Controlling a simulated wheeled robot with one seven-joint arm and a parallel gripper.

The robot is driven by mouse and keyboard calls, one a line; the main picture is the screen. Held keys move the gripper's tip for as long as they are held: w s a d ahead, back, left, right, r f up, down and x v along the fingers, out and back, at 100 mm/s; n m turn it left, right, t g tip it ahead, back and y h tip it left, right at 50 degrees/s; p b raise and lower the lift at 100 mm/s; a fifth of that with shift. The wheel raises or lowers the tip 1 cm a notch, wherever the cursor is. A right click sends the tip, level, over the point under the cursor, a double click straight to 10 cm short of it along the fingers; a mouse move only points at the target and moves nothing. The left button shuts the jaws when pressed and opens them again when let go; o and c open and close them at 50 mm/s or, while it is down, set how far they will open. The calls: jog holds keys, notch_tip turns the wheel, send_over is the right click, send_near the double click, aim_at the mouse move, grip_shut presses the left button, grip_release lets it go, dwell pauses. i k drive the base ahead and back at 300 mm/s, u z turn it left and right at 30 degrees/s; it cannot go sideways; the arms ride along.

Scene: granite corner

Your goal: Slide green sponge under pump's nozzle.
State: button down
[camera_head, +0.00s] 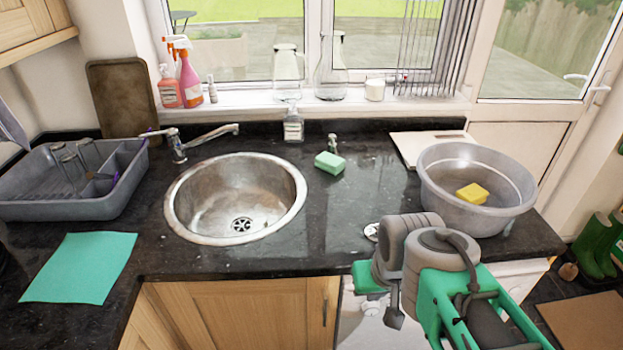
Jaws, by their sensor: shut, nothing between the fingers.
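The green sponge (329,163) lies flat on the dark counter, right of the sink's back rim. A small metal pump (333,142) stands on the counter just behind the sponge; whether its nozzle overhangs the sponge is too small to tell. A clear labelled bottle (293,127) with a pump-like top stands to the left, behind the sink. My gripper (394,320) is at the lower right, near the counter's front edge, well in front of the sponge. It is shut and empty, partly hidden by my arm.
The round steel sink (180,215) is left of the sponge, with a tap (180,150) behind it. A grey basin (430,195) with a yellow sponge (472,194) stands right, by a pale board (402,150). The counter between sink and basin is mostly clear.

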aim_at(329, 162)
jog(key=k, duration=0.4)
jog(key=u, duration=1.05)
jog(key=i, duration=0.65)
jog(key=z, duration=1.1)
jog(key=i, duration=0.5)
jog(key=u, duration=0.05)
